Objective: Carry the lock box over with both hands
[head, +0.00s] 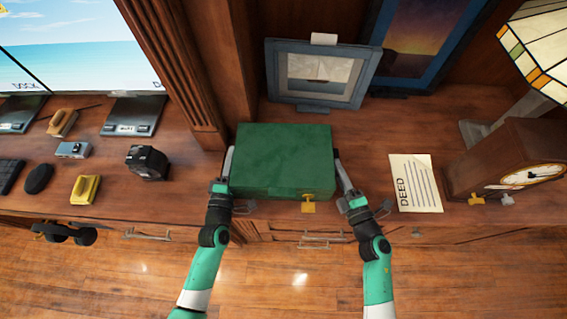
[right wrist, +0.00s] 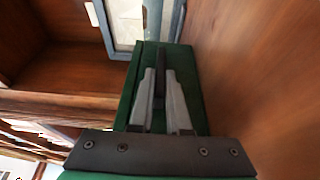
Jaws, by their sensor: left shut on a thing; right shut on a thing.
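The green lock box (head: 284,158) sits at the middle of the wooden counter in the head view, with a small gold padlock (head: 308,204) at its front edge. My left gripper (head: 228,165) is shut on its left side. My right gripper (head: 340,167) is shut on its right side. In the right wrist view, the fingers of my right gripper (right wrist: 162,100) lie against the green box (right wrist: 190,75). Whether the box rests on the counter or is slightly raised cannot be told.
A framed picture (head: 320,80) stands behind the box. A deed paper (head: 415,183) and a wooden clock (head: 510,160) are to the right. A wooden post (head: 185,65) rises at the back left. A black cube-like object (head: 147,162) and a yellow object (head: 85,189) lie left.

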